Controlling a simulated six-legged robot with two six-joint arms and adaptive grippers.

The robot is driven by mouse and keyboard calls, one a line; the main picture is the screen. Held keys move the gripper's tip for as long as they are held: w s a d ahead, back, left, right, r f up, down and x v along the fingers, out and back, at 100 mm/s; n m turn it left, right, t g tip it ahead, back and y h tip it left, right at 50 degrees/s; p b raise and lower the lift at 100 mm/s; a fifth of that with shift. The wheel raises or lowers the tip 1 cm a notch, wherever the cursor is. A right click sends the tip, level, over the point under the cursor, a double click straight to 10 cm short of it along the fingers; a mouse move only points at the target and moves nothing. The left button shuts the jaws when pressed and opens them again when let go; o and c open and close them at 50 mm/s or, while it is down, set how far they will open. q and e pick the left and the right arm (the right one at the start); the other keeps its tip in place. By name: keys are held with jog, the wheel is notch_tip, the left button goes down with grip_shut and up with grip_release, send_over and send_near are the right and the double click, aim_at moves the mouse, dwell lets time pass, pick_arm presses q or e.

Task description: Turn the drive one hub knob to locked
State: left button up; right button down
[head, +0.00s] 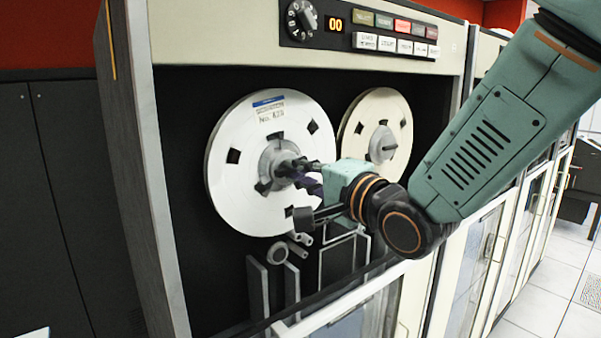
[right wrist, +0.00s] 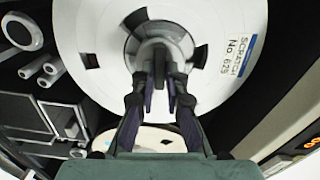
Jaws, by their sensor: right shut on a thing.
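The tape drive (head: 160,150) stands in front of me with a white reel on its left hub and another reel (head: 398,118) on its right hub. The left reel (head: 235,185) has a blue and white label; in the right wrist view its label reads Scratch No. 625 (right wrist: 240,58). The grey hub knob (head: 271,160) is at its centre; it also shows in the right wrist view (right wrist: 152,48). My right gripper (head: 295,172) is at this hub, its fingers closed on the knob from both sides. The fingers partly hide the knob. My left gripper is out of view.
A control panel (head: 360,32) with a dial, a 00 display and buttons is above the reels. Rollers and guides (head: 278,253) are below the left reel. A lowered glass door's edge (head: 330,296) runs across the drive's front. White floor (head: 550,300) is clear at right.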

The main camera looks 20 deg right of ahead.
jog(key=shift+f+m, duration=0.15)
jog(key=shift+m, duration=0.45)
jog(key=c, duration=1.4)
grip_release()
jog(key=shift+a, duration=0.1)
